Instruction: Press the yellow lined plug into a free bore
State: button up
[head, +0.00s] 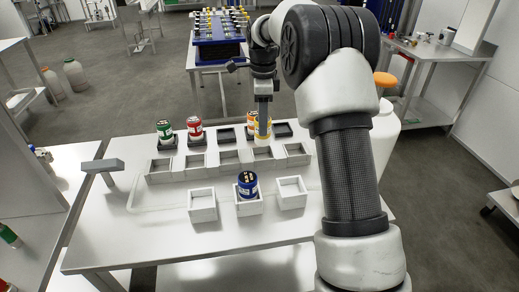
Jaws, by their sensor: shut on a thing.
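My gripper (263,108) points straight down over the back of the white table (115,225). It is shut on the yellow plug (263,129), whose upper part the fingers partly cover. The plug is upright; I cannot tell whether it touches what is under it. An orange-and-white plug (251,118) stands just behind and left of it, partly hidden. Green (165,131) and red (195,130) plugs stand in dark holders to the left. A blue plug (248,184) stands in the front middle box. A blue rack (221,52) on the far table carries several small parts; its bores are too small to make out.
Empty grey boxes (159,171) form a row across the table. Two empty white boxes (202,207) (292,192) flank the blue plug. Empty dark holders (283,130) stand behind. A grey T-shaped post (103,167) rises at the left edge. My arm hides the table's right side.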

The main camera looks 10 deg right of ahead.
aim_at(263, 140)
jog(key=shift+f, duration=3.55)
jog(key=shift+b, duration=0.3)
jog(key=shift+f, duration=0.15)
jog(key=o, duration=1.2)
